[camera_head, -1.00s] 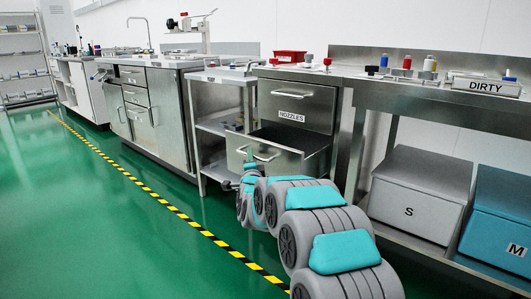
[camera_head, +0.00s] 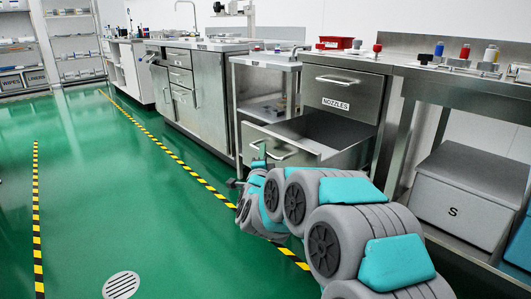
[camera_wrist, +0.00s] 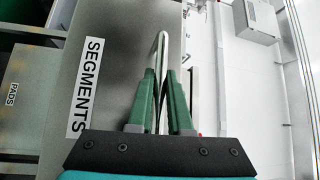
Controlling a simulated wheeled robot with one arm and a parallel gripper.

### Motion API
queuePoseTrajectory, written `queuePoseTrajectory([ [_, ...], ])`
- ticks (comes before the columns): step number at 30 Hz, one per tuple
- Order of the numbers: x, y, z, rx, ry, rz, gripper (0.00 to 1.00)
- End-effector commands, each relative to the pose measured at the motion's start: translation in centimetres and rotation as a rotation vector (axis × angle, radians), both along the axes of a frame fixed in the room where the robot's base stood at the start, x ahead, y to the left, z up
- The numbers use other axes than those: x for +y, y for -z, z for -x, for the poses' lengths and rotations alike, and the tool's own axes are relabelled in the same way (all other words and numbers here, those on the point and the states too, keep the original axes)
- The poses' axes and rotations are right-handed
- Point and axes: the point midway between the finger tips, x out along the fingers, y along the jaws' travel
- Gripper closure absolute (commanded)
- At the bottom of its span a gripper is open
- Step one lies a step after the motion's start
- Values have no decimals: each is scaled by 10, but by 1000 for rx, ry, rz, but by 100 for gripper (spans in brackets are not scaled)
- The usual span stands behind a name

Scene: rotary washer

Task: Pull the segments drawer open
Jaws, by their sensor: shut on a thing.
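The segments drawer (camera_head: 306,158) is the steel drawer under the nozzles drawer (camera_head: 345,88). It stands well out from its cabinet, and its empty-looking inside shows in the head view. In the wrist view, its front (camera_wrist: 118,75) fills the left half, with the "SEGMENTS" label (camera_wrist: 85,88) on it. My gripper (camera_wrist: 161,74) has its green fingers shut on the drawer's bar handle (camera_wrist: 162,42). In the head view, my gripper (camera_head: 258,160) is small and partly hidden by my arm, at the left part of the drawer front.
The nozzles drawer above is shut. A pads drawer front (camera_wrist: 12,95) shows at the wrist view's left edge. A steel table (camera_head: 470,83) with a grey box marked S (camera_head: 455,195) below stands at right. Green floor (camera_head: 120,215) is open at left.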

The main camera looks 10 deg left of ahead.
Motion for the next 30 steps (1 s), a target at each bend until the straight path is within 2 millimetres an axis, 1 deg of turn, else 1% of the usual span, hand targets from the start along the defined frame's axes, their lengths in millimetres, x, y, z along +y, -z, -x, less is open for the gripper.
queuePoseTrajectory([
  [1,3,0,0,0,-6,3,100],
  [4,3,0,0,-1,-6,3,100],
  [5,3,0,0,-1,-6,3,82],
  [12,2,-1,0,-2,-3,1,55],
  [13,1,0,0,-2,-3,1,53],
  [23,1,0,2,-1,-2,0,53],
  [26,1,0,8,-1,-2,0,53],
  [30,1,0,22,-5,-3,-1,53],
])
